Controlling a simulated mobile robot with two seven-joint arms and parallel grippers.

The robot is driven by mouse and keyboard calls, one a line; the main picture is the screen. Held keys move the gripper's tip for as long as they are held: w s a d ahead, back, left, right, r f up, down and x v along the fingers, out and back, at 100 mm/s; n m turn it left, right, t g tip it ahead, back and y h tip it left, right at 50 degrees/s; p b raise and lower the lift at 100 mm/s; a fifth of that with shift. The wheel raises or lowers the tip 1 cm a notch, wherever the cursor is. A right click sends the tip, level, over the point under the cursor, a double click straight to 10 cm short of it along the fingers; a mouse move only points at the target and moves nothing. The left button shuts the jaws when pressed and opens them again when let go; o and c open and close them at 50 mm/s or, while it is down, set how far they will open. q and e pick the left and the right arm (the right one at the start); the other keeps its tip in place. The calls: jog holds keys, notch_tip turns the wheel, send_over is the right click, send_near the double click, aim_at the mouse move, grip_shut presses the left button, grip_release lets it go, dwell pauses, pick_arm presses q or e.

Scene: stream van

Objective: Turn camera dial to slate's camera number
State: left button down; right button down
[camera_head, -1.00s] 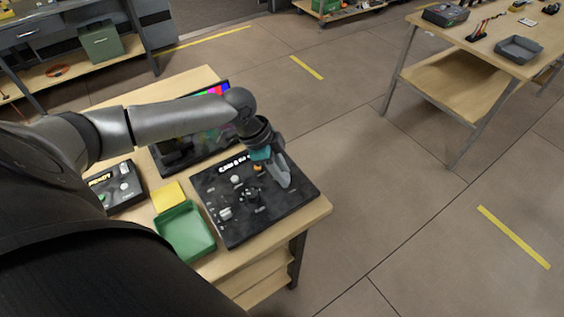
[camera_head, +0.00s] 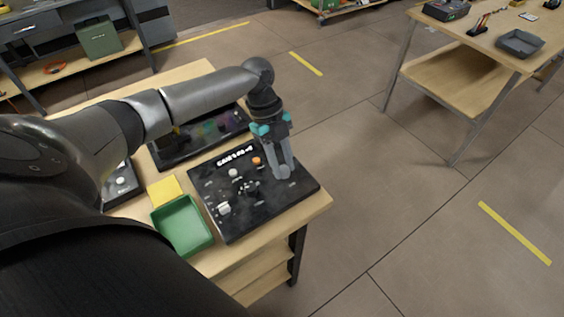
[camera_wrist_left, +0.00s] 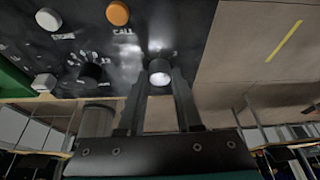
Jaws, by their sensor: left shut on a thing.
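The black control panel (camera_head: 222,208) lies on the wooden table, with several knobs and buttons. A black dial (camera_head: 250,187) with white marks around it sits in its middle; it also shows in the wrist view (camera_wrist_left: 92,71), apart from the fingers. My left gripper (camera_head: 283,172) points down at the panel's right part. In the wrist view its fingers (camera_wrist_left: 160,85) are shut around a light-topped round knob (camera_wrist_left: 159,72). An orange button (camera_wrist_left: 118,13) labelled CALL is farther up the panel. I cannot make out a slate or its number.
A green tray (camera_head: 211,240) and a yellow pad (camera_head: 164,184) lie left of the panel. A dark screen unit (camera_head: 165,160) stands behind, partly under my arm. Another table (camera_head: 470,52) stands at the right; the floor between is clear.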

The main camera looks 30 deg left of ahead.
pick_arm(q)
jog(key=shift+m, duration=0.5)
jog(key=c, duration=0.6)
grip_release()
jog(key=v, duration=1.5)
jog(key=shift+w+d+r+p, duration=0.15)
jog(key=shift+w+p, duration=0.1)
jog(key=shift+p, duration=0.05)
